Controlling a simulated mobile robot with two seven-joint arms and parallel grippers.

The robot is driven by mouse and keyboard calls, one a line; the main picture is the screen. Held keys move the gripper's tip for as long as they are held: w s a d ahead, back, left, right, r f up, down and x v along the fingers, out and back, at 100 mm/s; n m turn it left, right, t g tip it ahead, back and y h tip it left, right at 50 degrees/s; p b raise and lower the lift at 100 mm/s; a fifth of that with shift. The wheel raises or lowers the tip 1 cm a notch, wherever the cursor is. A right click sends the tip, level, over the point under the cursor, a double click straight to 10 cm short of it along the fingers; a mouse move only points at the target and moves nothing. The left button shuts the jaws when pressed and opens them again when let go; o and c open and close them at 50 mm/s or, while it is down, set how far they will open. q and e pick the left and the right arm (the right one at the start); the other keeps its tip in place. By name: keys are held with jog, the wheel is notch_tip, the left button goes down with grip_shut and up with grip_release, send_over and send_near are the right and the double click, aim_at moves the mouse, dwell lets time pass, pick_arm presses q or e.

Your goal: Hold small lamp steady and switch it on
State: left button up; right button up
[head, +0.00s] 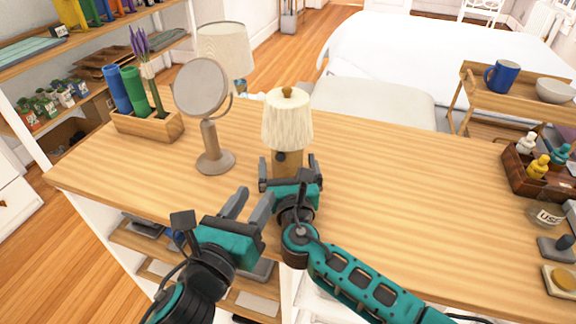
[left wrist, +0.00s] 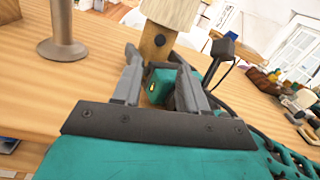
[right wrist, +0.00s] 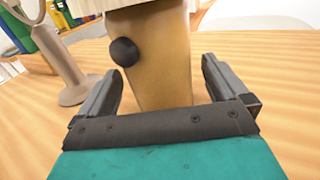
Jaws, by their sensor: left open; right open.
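The small lamp (head: 287,123) stands upright on the wooden table, with a pleated cream shade and a wooden body. A round black knob (right wrist: 124,52) sits on the body's near side; it also shows in the left wrist view (left wrist: 160,40). My right gripper (head: 290,165) is open, its fingers on either side of the lamp's lower body; the right wrist view shows gaps between fingers and body. My left gripper (head: 255,200) is open and empty at the table's front edge, lower left of the lamp. In the left wrist view, part of my right gripper shows beyond the left fingers.
A round mirror (head: 201,88) on a stand is left of the lamp. A wooden holder (head: 148,124) with tubes stands further left. A larger lamp (head: 226,50) is behind. A tray (head: 535,172) with bottles is at right. The table's middle right is clear.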

jog(key=c, duration=1.3)
pick_arm(q)
grip_shut()
pick_arm(e)
jog(key=shift+c, duration=0.5)
dwell(0.5)
